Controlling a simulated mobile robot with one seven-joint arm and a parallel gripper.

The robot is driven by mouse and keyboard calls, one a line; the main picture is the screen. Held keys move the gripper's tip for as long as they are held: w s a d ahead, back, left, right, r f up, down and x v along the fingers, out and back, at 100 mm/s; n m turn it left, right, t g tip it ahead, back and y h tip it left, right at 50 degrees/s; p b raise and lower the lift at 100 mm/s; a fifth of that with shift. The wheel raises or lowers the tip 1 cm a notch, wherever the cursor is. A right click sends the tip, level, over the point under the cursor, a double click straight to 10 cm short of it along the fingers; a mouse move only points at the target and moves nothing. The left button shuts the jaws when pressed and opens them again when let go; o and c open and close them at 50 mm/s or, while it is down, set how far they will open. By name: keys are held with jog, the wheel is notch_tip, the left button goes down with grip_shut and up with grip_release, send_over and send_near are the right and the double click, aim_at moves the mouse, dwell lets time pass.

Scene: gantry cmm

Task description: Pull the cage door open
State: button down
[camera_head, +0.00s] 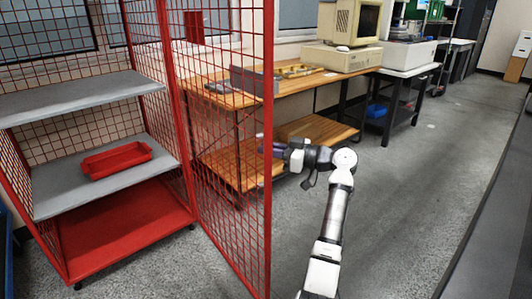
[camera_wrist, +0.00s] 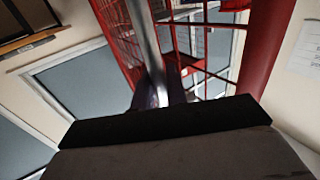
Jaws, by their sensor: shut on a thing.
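The red mesh cage door (camera_head: 222,150) stands swung out from the right side of the red cage (camera_head: 72,283), towards the camera, so the cage front is open. My gripper (camera_head: 268,149) is at the door's free edge, about halfway up. In the wrist view a pale metal bar (camera_wrist: 146,40), which looks like the door handle, runs down between the fingertips of my gripper (camera_wrist: 158,98). My gripper is shut on this handle. The grip point itself is mostly hidden in the head view.
The cage holds grey shelves (camera_head: 60,187) and a red tray (camera_head: 117,160). A wooden workbench (camera_head: 300,84) with an old monitor (camera_head: 357,22) stands behind the door. Grey floor (camera_head: 420,190) is free to the right of my arm. A dark edge (camera_head: 495,220) runs along the far right.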

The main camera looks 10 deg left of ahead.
jog(key=c, duration=1.5)
grip_release()
jog(key=v, duration=1.3)
jog(key=shift+s+d, duration=0.1)
jog(key=shift+d, duration=0.25)
